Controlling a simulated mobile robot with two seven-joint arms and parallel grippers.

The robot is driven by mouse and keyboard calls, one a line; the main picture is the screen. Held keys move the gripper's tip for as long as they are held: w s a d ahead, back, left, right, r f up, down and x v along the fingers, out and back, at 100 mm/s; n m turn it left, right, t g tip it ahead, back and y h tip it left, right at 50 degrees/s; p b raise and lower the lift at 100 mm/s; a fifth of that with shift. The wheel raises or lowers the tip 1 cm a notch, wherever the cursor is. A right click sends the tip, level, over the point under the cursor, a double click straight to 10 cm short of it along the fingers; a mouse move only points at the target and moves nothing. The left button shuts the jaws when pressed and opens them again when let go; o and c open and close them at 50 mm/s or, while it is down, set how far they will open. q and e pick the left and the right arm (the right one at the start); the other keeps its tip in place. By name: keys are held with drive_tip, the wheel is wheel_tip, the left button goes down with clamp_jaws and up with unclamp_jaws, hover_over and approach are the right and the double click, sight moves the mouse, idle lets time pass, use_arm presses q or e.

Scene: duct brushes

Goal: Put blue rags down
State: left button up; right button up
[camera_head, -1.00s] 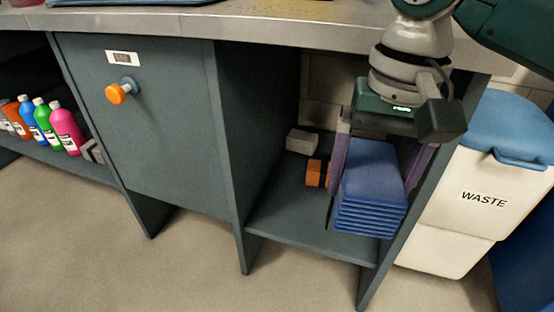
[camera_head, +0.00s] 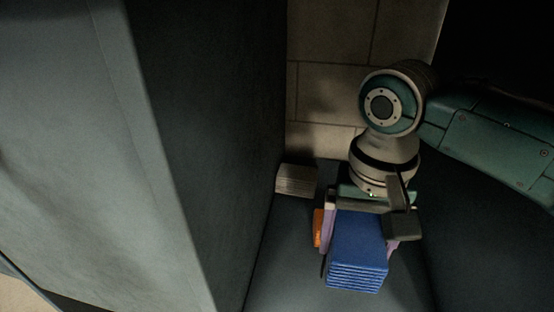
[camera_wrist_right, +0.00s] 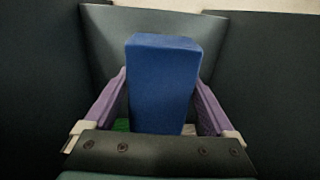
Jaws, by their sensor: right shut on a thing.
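The blue rags (camera_head: 357,249) are a folded, layered stack inside the under-counter compartment. My right gripper (camera_head: 358,262) is shut on the stack, with a purple finger on each side. In the right wrist view the stack (camera_wrist_right: 162,85) stands between the two purple fingers of the right gripper (camera_wrist_right: 163,100). The stack is over the compartment's shelf floor (camera_head: 290,265); I cannot tell whether it touches it. My left gripper is not in view.
A grey-white block (camera_head: 296,180) lies at the back left of the compartment. An orange item (camera_head: 318,228) is just left of the gripper, partly hidden. A dark panel (camera_head: 215,130) bounds the left side, and a tiled wall (camera_head: 325,92) is behind. Shelf floor to the left is free.

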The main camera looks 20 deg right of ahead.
drive_tip(key=f+b, duration=0.3)
drive_tip(key=f, duration=0.1)
drive_tip(key=f+b, duration=0.3)
drive_tip(key=f, duration=0.2)
drive_tip(key=f+b, duration=0.3)
drive_tip(key=f, duration=0.2)
drive_tip(key=shift+s+f+b, duration=0.15)
drive_tip(key=shift+s+b, duration=0.15)
drive_tip(key=shift+s, duration=0.05)
wheel_tip(320, 180, down, 5)
drive_tip(key=b, duration=0.4)
